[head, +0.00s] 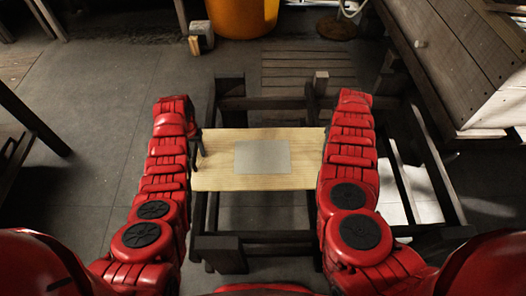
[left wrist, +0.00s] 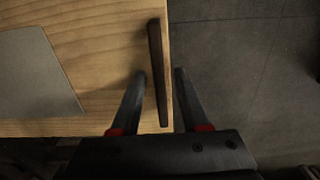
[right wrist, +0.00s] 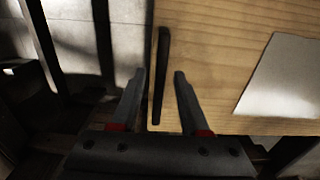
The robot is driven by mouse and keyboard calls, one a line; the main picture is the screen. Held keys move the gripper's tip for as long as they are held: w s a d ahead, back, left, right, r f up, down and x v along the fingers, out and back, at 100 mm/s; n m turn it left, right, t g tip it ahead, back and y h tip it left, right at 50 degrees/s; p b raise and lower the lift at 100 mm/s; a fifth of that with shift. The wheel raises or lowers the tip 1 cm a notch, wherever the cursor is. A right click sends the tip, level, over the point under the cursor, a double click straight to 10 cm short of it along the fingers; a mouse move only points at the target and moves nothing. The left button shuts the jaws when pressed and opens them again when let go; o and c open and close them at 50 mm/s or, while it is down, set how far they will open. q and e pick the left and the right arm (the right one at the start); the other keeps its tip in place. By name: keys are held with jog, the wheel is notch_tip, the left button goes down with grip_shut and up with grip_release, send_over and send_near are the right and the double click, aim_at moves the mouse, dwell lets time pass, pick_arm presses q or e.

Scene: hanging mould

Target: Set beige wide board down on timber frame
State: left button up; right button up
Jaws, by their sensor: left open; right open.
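The beige wide board (head: 215,177) lies level across the dark timber frame (head: 270,238) in the head view; whether it touches all the rails is hard to tell. My left gripper (head: 196,150) is open at the board's left edge. In the left wrist view its fingers (left wrist: 160,74) stand apart on either side of a dark handle bar (left wrist: 157,55) on that edge. My right gripper (right wrist: 160,74) is open too, its fingers either side of a matching dark bar (right wrist: 161,50) on the right edge. My right arm hides that gripper in the head view.
A grey plate (head: 262,157) lies flat on the board's middle. A slatted pallet (head: 305,70) and an orange drum (head: 242,15) stand beyond the frame. A large wooden panel (head: 465,50) leans at the right. The floor left of the frame is mostly clear.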

pick_arm(q)
notch_tip(320, 180, up, 12)
jog(key=shift+f, duration=0.2)
pick_arm(e)
notch_tip(320, 180, up, 12)
dwell(0.7)
